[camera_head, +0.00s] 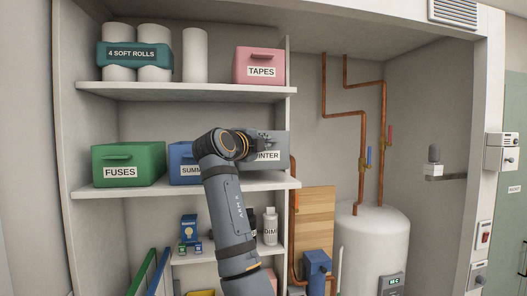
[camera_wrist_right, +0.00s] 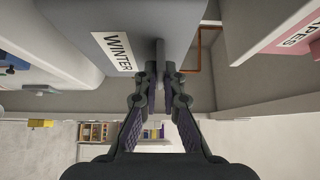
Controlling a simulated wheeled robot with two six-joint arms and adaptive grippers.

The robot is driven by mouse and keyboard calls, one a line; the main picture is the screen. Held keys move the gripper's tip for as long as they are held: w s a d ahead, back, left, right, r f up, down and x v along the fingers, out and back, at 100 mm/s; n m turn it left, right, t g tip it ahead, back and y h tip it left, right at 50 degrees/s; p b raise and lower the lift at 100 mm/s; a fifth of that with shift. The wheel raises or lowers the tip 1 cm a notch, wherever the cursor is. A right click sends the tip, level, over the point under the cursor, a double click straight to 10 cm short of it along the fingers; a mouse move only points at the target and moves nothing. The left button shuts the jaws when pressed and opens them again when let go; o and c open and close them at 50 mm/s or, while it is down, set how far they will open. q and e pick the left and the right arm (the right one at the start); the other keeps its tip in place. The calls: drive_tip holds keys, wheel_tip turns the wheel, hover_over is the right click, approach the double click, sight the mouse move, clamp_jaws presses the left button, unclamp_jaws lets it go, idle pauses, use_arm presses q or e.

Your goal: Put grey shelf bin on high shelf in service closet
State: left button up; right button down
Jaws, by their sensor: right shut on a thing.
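The grey shelf bin (camera_head: 281,141) has a white label, partly hidden, that reads WINTER in the right wrist view. It is at the right end of the middle shelf (camera_head: 230,184), beside the blue bin; I cannot tell whether it rests on the shelf. My right gripper (camera_head: 264,140) is in front of the bin. In the right wrist view the fingers (camera_wrist_right: 160,78) are shut on the handle of the grey bin (camera_wrist_right: 120,18). My left gripper is out of view. The high shelf (camera_head: 190,90) is above.
The high shelf holds soft rolls (camera_head: 134,52), a white roll (camera_head: 195,55) and a pink TAPES bin (camera_head: 259,65). A green FUSES bin (camera_head: 128,163) and a blue bin (camera_head: 184,160) stand left of the grey bin. Copper pipes (camera_head: 362,130) and a white tank (camera_head: 372,240) are at right.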

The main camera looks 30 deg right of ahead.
sight(269, 153)
drive_tip(key=f+p, duration=0.2)
drive_tip(key=f, duration=0.1)
drive_tip(key=shift+w+p, duration=0.3)
drive_tip(key=shift+w, duration=0.05)
drive_tip(key=shift+d+f, duration=0.1)
drive_tip(key=shift+f, duration=0.15)
drive_tip(key=shift+s, duration=0.1)
drive_tip(key=shift+f, duration=0.1)
drive_tip(key=c, duration=1.9)
unclamp_jaws()
drive_tip(key=shift+f, duration=0.1)
drive_tip(key=o, duration=0.4)
